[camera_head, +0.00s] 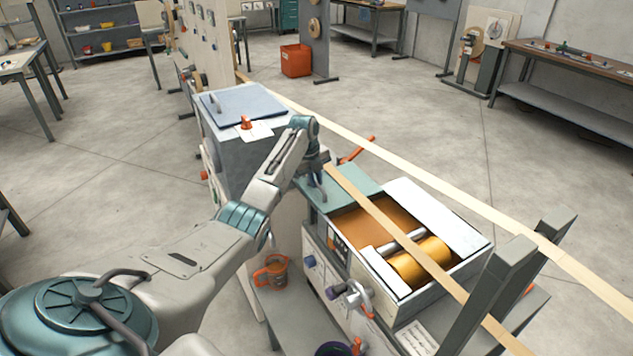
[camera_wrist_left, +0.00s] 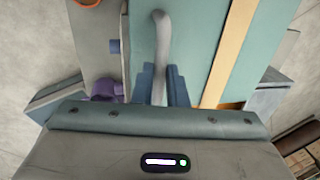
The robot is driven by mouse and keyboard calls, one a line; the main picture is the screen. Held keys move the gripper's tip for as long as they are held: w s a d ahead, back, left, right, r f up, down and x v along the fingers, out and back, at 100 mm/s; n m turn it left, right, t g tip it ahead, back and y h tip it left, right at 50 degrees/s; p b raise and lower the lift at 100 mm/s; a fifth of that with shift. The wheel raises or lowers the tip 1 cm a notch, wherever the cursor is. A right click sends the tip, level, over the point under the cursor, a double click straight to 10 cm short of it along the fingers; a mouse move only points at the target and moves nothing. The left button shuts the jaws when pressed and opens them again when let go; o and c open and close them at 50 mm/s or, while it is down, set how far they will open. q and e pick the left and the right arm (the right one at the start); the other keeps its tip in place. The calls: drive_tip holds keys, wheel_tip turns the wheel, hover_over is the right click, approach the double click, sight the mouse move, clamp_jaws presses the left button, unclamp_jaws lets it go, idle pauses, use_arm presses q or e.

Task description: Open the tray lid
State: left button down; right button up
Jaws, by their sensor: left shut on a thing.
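A teal lid (camera_head: 353,180) lies over the left end of the machine's open tray (camera_head: 452,285). The lid also fills much of the left wrist view (camera_wrist_left: 205,45). A grey curved handle (camera_wrist_left: 161,35) stands on the lid. My left gripper (camera_head: 316,184) is at this handle, and its two fingers (camera_wrist_left: 162,88) are shut on it from both sides. The fingers hide part of the handle. To the right of the lid, a gold roller (camera_head: 420,263) shows inside the tray. My right gripper is not in view.
A pale strip (camera_head: 400,232) runs slantwise across lid and tray, close right of my gripper. A grey box with a closed blue-grey lid (camera_head: 245,104) stands behind my left arm. An orange mug (camera_head: 271,272) sits on the lower shelf. Grey posts (camera_head: 490,290) stand at right.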

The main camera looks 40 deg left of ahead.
use_arm(q)
drive_tip(key=c, duration=1.5)
unclamp_jaws()
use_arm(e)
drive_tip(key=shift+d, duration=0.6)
use_arm(q)
drive_tip(key=shift+o, duration=0.2)
drive_tip(key=shift+r, duration=0.1)
